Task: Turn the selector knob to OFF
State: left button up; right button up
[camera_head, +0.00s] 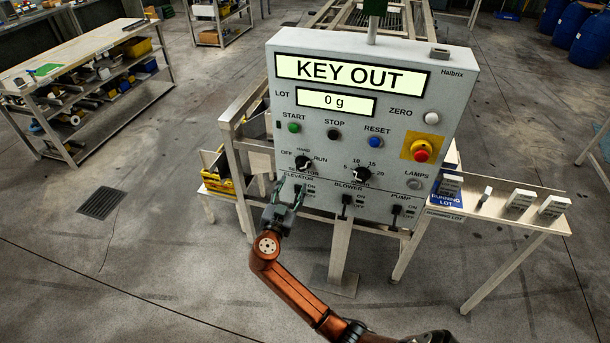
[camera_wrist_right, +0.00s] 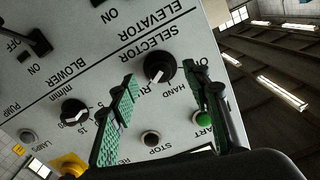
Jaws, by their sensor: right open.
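The selector knob (camera_head: 303,163) is a black round knob on the grey control panel (camera_head: 390,112), between the labels OFF, HAND and RUN. In the right wrist view, upside down, the knob (camera_wrist_right: 159,67) has a white mark that points towards RUN. My right gripper (camera_head: 289,190) is open and shows just below the knob in the head view, in front of the elevator switch area. In the wrist view its green-padded fingers (camera_wrist_right: 160,76) frame the knob, one to each side. No contact is visible, and the gap to the panel is hard to judge. My left gripper is not in view.
Right of the selector is a dial knob (camera_head: 361,174). Below are the elevator, blower (camera_head: 346,201) and pump (camera_head: 397,211) switches. A red emergency button (camera_head: 421,152) sits on yellow. The displays read KEY OUT and 0 g. A side table (camera_head: 500,215) with tags stands right.

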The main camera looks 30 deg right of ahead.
aim_at(301, 168)
jog(key=shift+m+h, duration=0.3)
jog(key=shift+m, duration=0.1)
jog(key=x, duration=0.2)
jog(key=r+x, duration=0.1)
jog(key=x, duration=0.4)
jog(key=shift+d+r, duration=0.25)
jog(key=shift+d, duration=0.25)
jog(key=c, duration=1.1)
jog(key=shift+d, duration=0.1)
jog(key=shift+c, duration=0.3)
